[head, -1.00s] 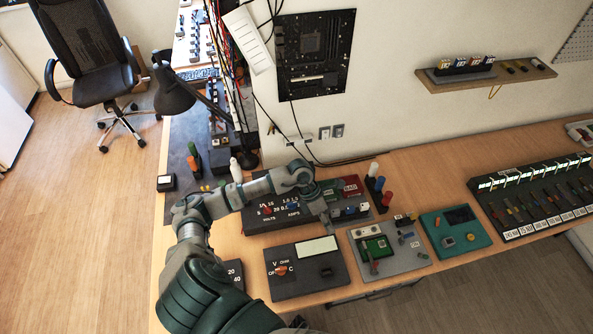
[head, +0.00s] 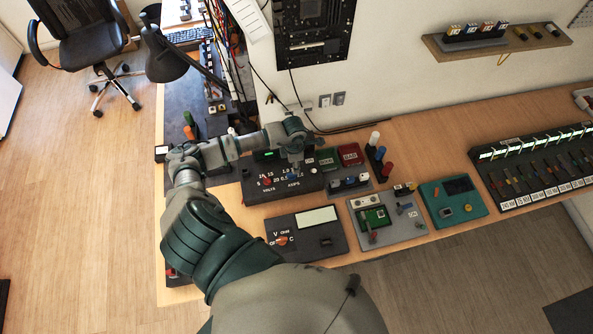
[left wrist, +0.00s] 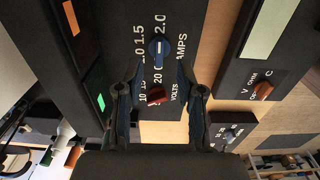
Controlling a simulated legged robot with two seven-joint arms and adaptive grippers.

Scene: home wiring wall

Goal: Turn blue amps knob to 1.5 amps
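The blue amps knob (head: 292,177) sits on the black power supply panel (head: 252,192), right of the red volts knob (head: 267,182). In the left wrist view the blue knob (left wrist: 158,48) shows between and just past my fingertips, with the labels 1.0, 1.5 and 2.0 around it. I cannot tell exactly which mark it points to. My left gripper (head: 294,161) is over the blue knob; its two fingers (left wrist: 159,72) are spread on either side, with gaps to the knob. The red knob (left wrist: 156,97) lies between the fingers, nearer the palm. My right gripper is out of view.
A multimeter (head: 305,236) lies in front of the panel. A grey circuit board station (head: 395,232) and a teal device (head: 455,205) stand to the right. Red and green boxes (head: 350,154) are just right of the panel. A black desk lamp (head: 165,60) stands back left.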

